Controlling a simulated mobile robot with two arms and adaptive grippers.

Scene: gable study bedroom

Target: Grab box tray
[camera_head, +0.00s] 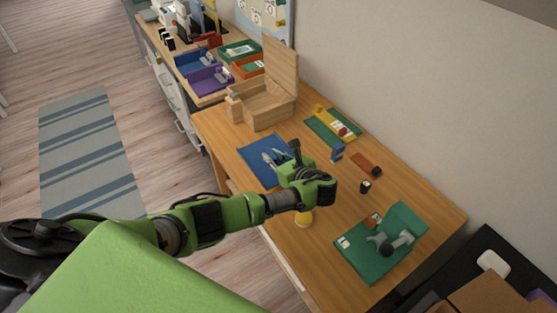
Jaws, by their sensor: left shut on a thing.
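A blue tray (255,150) lies on the wooden desk, with a pale grey tool-like item on it. My left gripper (300,174) is at the tray's right side and covers part of it. It is shut, seemingly on the tray's right edge; its fingertips and the contact are mostly hidden by the green gripper body. A light wooden box (262,108) with its lid raised stands on the desk beyond the blue tray, apart from my gripper. My right gripper is not in view.
Purple (208,80) and other trays stand further back. A wall borders the right.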

